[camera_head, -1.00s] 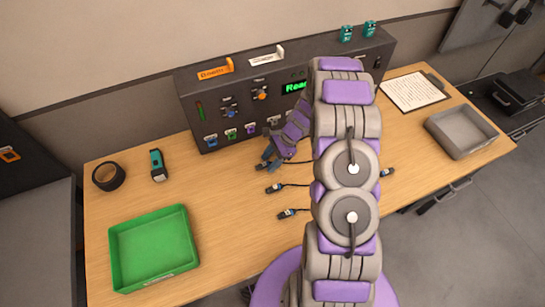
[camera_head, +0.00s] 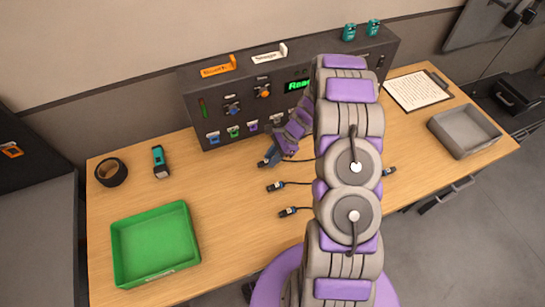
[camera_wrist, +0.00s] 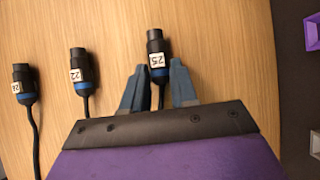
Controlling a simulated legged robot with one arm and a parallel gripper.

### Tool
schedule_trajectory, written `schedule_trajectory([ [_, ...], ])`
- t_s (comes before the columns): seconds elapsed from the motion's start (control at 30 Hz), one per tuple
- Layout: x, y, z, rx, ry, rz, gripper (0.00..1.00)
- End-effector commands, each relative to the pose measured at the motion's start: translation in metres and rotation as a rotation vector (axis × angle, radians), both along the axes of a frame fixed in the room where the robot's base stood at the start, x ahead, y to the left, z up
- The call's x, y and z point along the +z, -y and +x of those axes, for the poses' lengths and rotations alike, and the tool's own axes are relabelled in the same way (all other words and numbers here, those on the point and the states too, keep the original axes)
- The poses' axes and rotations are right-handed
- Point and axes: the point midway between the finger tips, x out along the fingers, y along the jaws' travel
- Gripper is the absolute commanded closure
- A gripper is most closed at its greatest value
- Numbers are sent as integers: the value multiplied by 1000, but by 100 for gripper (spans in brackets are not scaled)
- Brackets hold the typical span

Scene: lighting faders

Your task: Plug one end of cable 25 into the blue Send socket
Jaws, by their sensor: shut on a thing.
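The plug of cable 25 (camera_wrist: 156,47) is black with a blue band and a white label reading 25. My gripper (camera_wrist: 158,66) is shut on it, with one blue-grey finger on each side. In the head view my gripper (camera_head: 269,157) is low over the table in front of the dark panel (camera_head: 195,99), and the held plug is mostly hidden. A blue-marked socket (camera_head: 213,138) is at the lower left of the panel, left of my gripper. Its lettering is too small to read.
Green (camera_head: 233,132) and purple (camera_head: 252,127) sockets sit right of the blue one. Plugs labelled 22 (camera_wrist: 77,65) and 24 (camera_wrist: 22,82) lie left of the held plug. A green tray (camera_head: 117,250) stands front left. The table between tray and panel is mostly clear.

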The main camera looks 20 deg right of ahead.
Motion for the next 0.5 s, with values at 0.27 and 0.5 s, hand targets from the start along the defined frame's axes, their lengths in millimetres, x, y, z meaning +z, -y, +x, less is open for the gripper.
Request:
schedule_trajectory([
  [0.27,22,0,0,-1,1,0,100],
  [0.5,39,0,0,0,1,0,100],
])
